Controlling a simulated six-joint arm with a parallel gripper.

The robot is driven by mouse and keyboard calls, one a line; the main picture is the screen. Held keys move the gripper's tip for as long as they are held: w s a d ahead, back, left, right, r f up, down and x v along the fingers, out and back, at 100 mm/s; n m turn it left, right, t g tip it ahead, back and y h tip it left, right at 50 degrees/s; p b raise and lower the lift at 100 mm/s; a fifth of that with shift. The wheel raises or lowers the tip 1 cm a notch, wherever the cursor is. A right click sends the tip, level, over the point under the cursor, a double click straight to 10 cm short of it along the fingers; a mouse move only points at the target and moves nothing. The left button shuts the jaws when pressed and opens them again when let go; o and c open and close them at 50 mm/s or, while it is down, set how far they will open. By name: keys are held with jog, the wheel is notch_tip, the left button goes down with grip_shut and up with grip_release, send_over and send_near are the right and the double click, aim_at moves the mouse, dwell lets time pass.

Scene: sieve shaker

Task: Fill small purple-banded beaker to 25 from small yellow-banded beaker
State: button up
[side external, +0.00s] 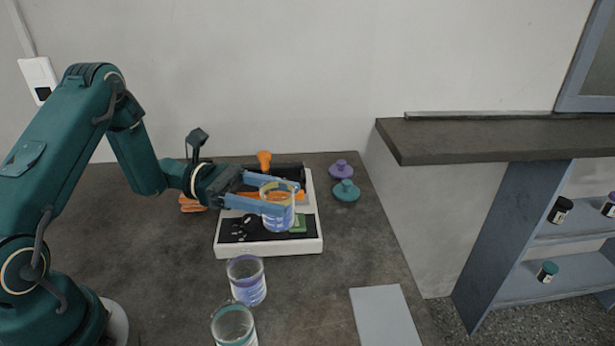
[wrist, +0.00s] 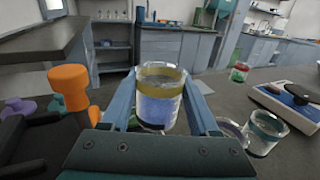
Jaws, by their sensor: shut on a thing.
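My gripper (side external: 272,197) is shut on the yellow-banded beaker (side external: 278,216) and holds it upright above the white-edged device. In the wrist view the yellow-banded beaker (wrist: 158,102) stands between my two blue fingers, with blue-looking contents inside. The purple-banded beaker (side external: 247,282) stands on the bench, in front of the device and to the lower left of the held beaker. In the wrist view its rim (wrist: 231,129) shows partly behind my right finger. Its fill level cannot be read.
A teal-banded beaker (side external: 234,327) stands close to the purple-banded one. The white device (side external: 268,247) lies under my gripper, with an orange-handled tool (side external: 264,160) behind. Purple (side external: 341,169) and teal (side external: 346,190) lids lie at the back right. A grey plate (side external: 384,316) lies at the front right.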

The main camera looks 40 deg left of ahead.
jog(key=shift+a, duration=0.15)
jog(key=shift+s+r, duration=0.1)
jog(key=shift+s, duration=0.1)
jog(key=shift+s+d+r+m, duration=0.15)
jog(key=shift+s+d+m, duration=0.1)
jog(key=shift+s+m, duration=0.6)
jog(key=s+m, duration=0.1)
jog(key=m, duration=0.1)
jog(key=s+f+m, duration=0.1)
jog(key=m, duration=0.1)
jog(key=s+d+m+h, duration=0.1)
jog(key=s+m, duration=0.1)
jog(key=shift+f+m, duration=0.15)
jog(key=shift+m, duration=0.2)
jog(key=shift+s+d+m, duration=0.1)
jog(key=shift+s+m, duration=0.1)
jog(key=shift+m, duration=0.4)
dwell(0.7)
jog(key=shift+s+r+m+g+h, duration=0.1)
jog(key=shift+r+m+g+h, duration=0.15)
jog(key=shift+m, duration=0.6)
jog(key=shift+s+r+m+g+h, duration=0.15)
jog(key=shift+r+m, duration=0.15)
jog(key=shift+m, duration=0.55)
dwell(2.8)
